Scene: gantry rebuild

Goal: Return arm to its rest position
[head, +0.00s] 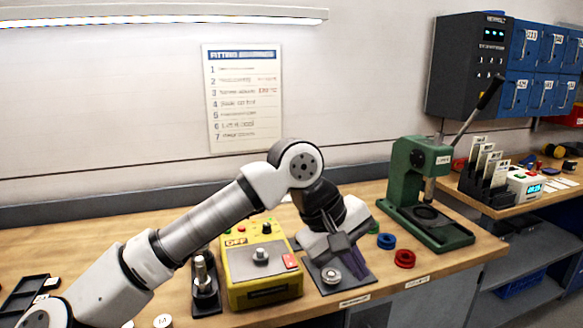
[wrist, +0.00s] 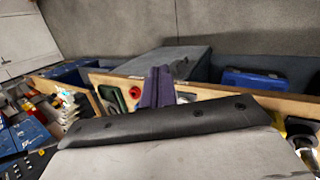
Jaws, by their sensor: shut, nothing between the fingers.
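My arm reaches from the lower left across the workbench (head: 120,250) in the head view, bent at a raised elbow. I cannot tell how far the tips are above the bench.
The yellow control box (head: 262,292) marked OFF stands left of my gripper. Blue (head: 386,241) and red (head: 404,259) rings lie to its right, before the green lever press (head: 405,180). Blue lockers (head: 540,60) hang at right.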

